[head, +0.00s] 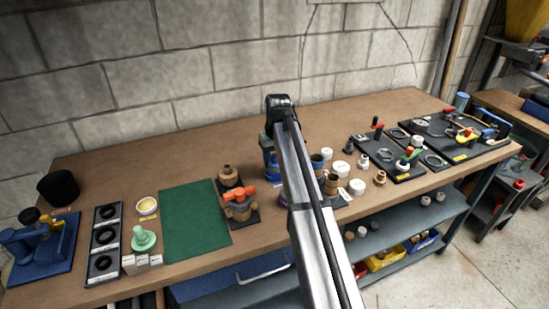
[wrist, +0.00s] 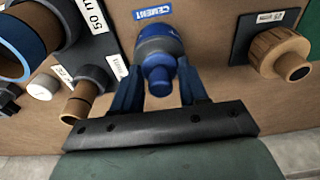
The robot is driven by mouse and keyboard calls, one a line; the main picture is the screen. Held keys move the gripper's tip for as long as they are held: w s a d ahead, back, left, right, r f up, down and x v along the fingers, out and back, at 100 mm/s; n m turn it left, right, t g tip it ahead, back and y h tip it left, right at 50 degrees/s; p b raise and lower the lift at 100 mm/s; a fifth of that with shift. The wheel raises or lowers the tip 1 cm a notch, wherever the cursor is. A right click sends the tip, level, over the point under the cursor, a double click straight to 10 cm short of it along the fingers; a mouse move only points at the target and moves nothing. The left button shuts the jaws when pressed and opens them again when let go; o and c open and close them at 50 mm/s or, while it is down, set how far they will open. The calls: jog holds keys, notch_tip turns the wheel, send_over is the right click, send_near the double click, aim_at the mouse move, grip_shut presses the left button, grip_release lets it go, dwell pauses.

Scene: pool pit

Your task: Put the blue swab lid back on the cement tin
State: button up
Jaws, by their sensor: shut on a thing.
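The blue swab lid (wrist: 158,77), with a round knob, is between the two blue fingers of my gripper (wrist: 158,86), shut on it in the wrist view. A wider rounded blue body, which looks like the cement tin (wrist: 155,38), is directly beyond the lid, beside the CEMENT label. Lid and tin line up closely; whether the lid is seated or just above cannot be told. In the head view, blue of the tin (head: 269,162) shows left of my arm, which hides much of the gripper and lid.
A black plate with a brown fitting (wrist: 280,55) is to the right in the wrist view; grey and brown pipe pieces (wrist: 85,92) are close on the left. In the head view, a valve with an orange handle (head: 240,203) stands near the tin. The green mat (head: 195,220) is bare.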

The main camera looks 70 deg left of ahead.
jog(key=o, duration=0.9)
jog(key=shift+o, duration=0.5)
jog(key=o, duration=0.3)
jog(key=shift+r, duration=0.15)
jog(key=shift+r, duration=3.85)
